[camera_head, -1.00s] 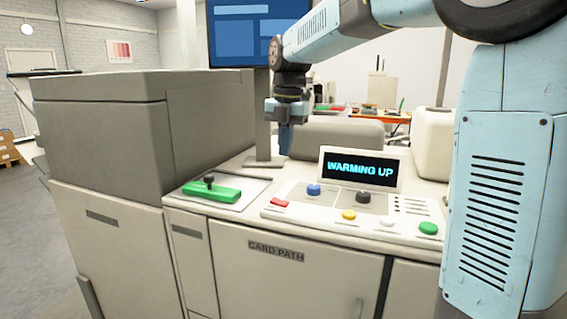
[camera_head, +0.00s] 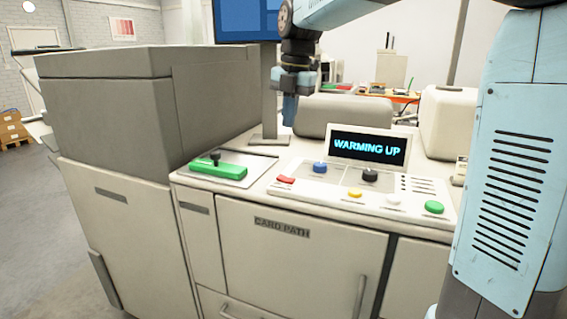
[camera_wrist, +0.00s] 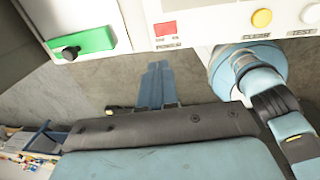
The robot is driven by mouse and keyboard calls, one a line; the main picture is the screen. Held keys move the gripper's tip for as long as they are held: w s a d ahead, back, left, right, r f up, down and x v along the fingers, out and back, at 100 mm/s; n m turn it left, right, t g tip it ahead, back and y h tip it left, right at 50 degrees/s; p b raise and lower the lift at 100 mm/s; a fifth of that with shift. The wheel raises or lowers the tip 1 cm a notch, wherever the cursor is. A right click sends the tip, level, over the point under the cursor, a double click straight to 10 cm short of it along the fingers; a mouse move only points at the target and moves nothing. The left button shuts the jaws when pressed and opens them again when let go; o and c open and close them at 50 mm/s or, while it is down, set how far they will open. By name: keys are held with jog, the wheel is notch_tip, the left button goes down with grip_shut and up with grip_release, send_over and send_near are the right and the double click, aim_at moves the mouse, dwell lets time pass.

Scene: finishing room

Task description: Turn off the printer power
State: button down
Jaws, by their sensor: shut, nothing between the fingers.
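The printer is a large beige machine with a "CARD PATH" door (camera_head: 290,255). On its top left is a green slide-like block (camera_head: 218,171) with a black knob (camera_head: 214,156); both also show at upper left in the wrist view (camera_wrist: 82,44). The control panel holds a red key (camera_head: 286,180), a blue button (camera_head: 319,167), a black knob (camera_head: 370,174), a yellow button (camera_head: 354,193), a white button and a green button (camera_head: 434,207). The display (camera_head: 367,148) reads "WARMING UP". My gripper (camera_head: 289,110) is shut and empty, apart from the controls.
A monitor on a post (camera_head: 262,90) stands behind the green block. A tall grey housing (camera_head: 115,125) rises at left. A rounded grey cover (camera_head: 355,115) lies behind the display. Grey floor (camera_head: 35,230) is open at far left.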

aim_at(281, 177)
jog(key=f, duration=0.4)
jog(key=a+f, duration=0.1)
jog(key=f, duration=0.9)
jog(key=shift+w+a, duration=0.3)
jog(key=shift+w, duration=0.1)
